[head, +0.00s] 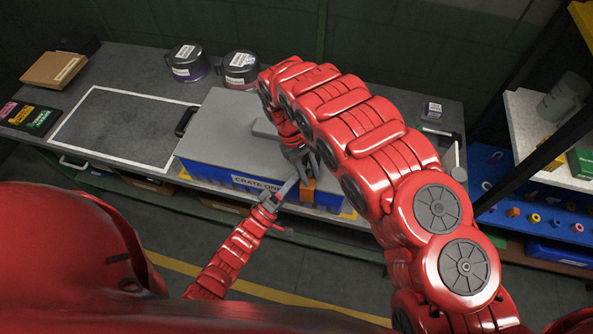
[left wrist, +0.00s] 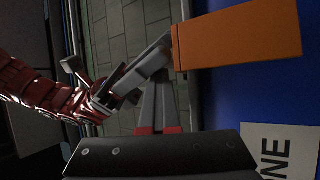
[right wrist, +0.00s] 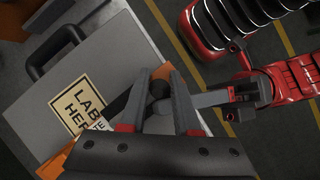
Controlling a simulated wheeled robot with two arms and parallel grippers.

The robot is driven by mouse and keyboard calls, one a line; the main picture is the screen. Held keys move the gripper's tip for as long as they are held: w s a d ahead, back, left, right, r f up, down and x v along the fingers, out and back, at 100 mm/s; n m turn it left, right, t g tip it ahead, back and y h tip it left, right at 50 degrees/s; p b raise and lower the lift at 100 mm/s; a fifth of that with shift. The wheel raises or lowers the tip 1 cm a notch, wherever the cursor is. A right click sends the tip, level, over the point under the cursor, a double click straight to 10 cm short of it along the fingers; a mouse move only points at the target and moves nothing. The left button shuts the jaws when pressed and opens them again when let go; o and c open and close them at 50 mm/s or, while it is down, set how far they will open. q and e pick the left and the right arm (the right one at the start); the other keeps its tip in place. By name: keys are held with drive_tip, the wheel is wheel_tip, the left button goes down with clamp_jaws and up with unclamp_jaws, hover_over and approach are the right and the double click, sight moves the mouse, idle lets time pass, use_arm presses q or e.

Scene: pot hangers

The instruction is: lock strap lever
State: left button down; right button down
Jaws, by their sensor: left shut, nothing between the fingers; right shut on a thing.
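A blue crate (head: 248,185) with a grey lid and a "CRATE ONE" label sits on the bench. An orange strap part (head: 308,190) shows on its front; it is large in the left wrist view (left wrist: 240,38). My right gripper (head: 303,167) reaches down from above at the crate's front edge. It is shut on a dark grey piece (right wrist: 160,92), apparently the strap lever, mostly hidden by the fingers. My left gripper (head: 289,184) comes from the front, shut and empty, its tips close beside the right gripper and strap part. Whether they touch cannot be told.
A black handle (head: 185,121) is on the crate's left end. A white-outlined area (head: 125,125) on the bench is clear. Two dark canisters (head: 187,62) stand behind. A shelf (head: 538,130) with small parts is at the right.

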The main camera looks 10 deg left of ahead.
use_arm(q)
drive_tip(key=shift+d+f, duration=0.15)
drive_tip(key=shift+d, duration=0.05)
use_arm(e)
drive_tip(key=c, duration=0.7)
unclamp_jaws()
drive_tip(key=shift+w+a, duration=0.15)
drive_tip(key=shift+a, duration=0.1)
